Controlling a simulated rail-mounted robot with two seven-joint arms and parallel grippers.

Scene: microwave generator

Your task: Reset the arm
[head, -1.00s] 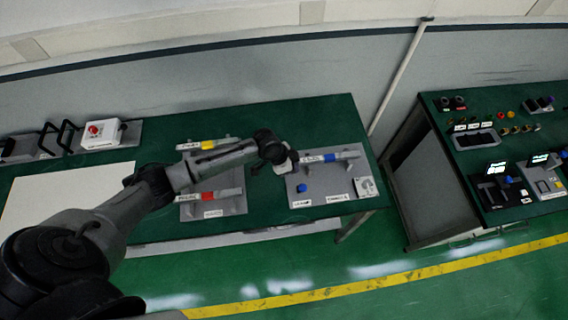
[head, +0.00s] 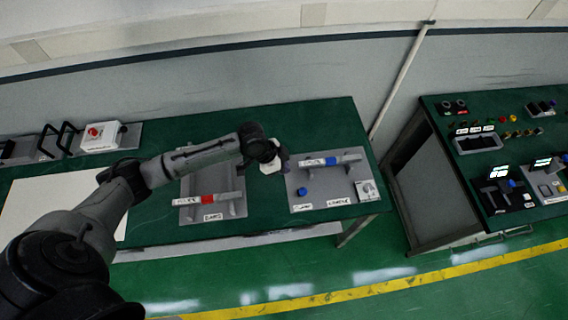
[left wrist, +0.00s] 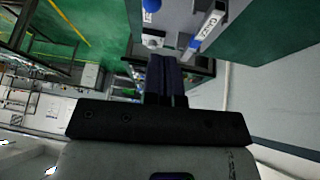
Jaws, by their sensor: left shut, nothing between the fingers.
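My left arm reaches in from the left over the green table in the head view. My left gripper (head: 283,157) hangs above the table between the red-marked panel and the blue-marked panel, partly hidden by its own wrist. In the left wrist view the left gripper (left wrist: 168,62) has its dark fingers together with nothing between them. The blue-marked panel (head: 318,188) carries a grey bar with a blue band (head: 331,161) and a blue knob (head: 302,191). The gripper looks apart from it. My right gripper is not in view.
A grey panel (head: 240,204) with a red-banded bar (head: 207,199) lies below my forearm. A white box with a red button (head: 94,132) and black handles (head: 68,133) stand at the back left. A second green table (head: 470,180) with controls is at right.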

